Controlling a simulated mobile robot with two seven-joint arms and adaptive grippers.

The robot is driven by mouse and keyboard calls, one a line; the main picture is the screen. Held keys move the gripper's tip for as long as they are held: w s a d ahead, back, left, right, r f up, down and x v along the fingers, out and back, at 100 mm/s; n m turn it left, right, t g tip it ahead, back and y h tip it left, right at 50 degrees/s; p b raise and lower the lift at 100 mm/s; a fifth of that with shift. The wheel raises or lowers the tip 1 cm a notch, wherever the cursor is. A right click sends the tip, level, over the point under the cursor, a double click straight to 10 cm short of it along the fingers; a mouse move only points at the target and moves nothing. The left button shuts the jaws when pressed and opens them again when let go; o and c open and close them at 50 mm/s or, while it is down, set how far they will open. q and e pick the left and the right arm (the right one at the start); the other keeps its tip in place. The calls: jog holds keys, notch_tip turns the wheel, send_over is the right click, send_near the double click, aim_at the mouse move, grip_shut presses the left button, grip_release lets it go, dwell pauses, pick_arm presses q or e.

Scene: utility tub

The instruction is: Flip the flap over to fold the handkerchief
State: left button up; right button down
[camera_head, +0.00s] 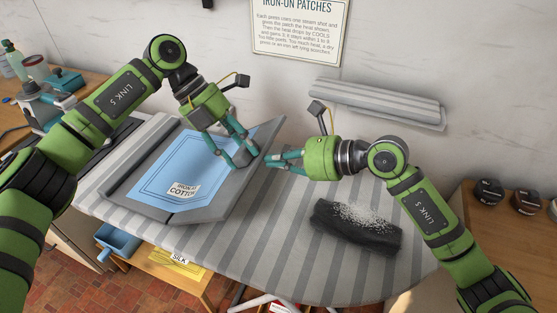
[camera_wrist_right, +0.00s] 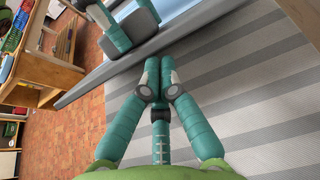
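The light blue handkerchief (camera_head: 185,160) with darker border lines lies on a grey panel (camera_head: 205,208) on the ironing board. My right gripper (camera_head: 268,161) is just right of the panel, above the striped cover. In the right wrist view its fingertips (camera_wrist_right: 159,72) meet with nothing visible between them. The left gripper's fingers partly hide the cloth's right side.
The striped ironing board (camera_head: 270,245) has free room in front. A dark pad with white granules (camera_head: 357,228) lies at its right. Bottles stand on the left counter, and jars (camera_head: 487,192) on the right.

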pick_arm(q)
jog(key=shift+o, duration=1.3)
jog(key=shift+s+d+f, duration=0.2)
pick_arm(e)
jog(key=shift+a+r, duration=0.25)
jog(key=shift+r, duration=0.35)
jog(key=shift+f, duration=0.1)
